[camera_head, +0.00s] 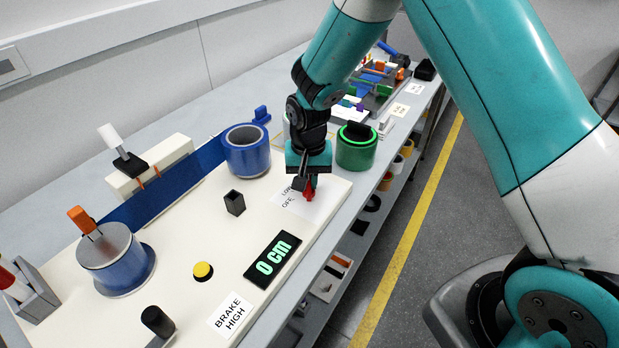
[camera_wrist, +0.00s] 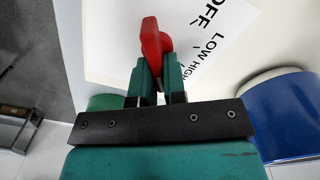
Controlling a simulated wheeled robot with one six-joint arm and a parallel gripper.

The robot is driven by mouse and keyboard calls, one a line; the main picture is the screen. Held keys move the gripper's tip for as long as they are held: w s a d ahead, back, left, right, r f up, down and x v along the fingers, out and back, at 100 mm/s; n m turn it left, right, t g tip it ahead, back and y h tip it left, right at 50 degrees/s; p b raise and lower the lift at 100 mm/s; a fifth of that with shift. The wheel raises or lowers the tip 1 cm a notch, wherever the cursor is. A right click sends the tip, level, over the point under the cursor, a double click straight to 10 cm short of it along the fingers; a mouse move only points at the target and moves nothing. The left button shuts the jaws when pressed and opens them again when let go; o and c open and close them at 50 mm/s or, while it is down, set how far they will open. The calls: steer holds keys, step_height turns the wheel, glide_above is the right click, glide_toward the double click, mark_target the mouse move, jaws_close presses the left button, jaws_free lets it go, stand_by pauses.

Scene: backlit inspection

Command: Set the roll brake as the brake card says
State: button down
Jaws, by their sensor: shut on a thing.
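The brake card (camera_head: 232,315) lies at the front of the white panel and reads "BRAKE HIGH". The red brake knob (camera_head: 309,192) stands at the panel's right edge on a white label (camera_head: 322,206) with OFF and LOW legible; HIGH also shows on the label in the wrist view (camera_wrist: 205,45). My gripper (camera_head: 306,182) reaches down from above and is shut on the red knob, which shows between its fingers in the wrist view (camera_wrist: 152,40). The fingers hide part of the knob and label, so I cannot tell which mark the knob points to.
A display (camera_head: 272,257) reads "0 cm", near a yellow button (camera_head: 203,271) and a black post (camera_head: 234,202). A blue roll (camera_head: 247,150) and a green-topped roll (camera_head: 357,146) stand near my gripper. A blue web runs to another roll (camera_head: 118,262) at left.

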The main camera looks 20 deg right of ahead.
steer(key=n, duration=0.3)
steer(key=shift+w+a+n, duration=0.1)
steer(key=shift+a+n, duration=0.1)
steer(key=shift+n, duration=0.1)
steer(key=shift+a+r+n, duration=0.1)
steer(key=shift+a+n, duration=0.1)
steer(key=shift+n, duration=1.4)
steer(key=c, duration=1.2)
jaws_free()
step_height(320, 180, up, 17)
steer(key=shift+r+b, duration=0.2)
steer(key=shift+b, duration=0.65)
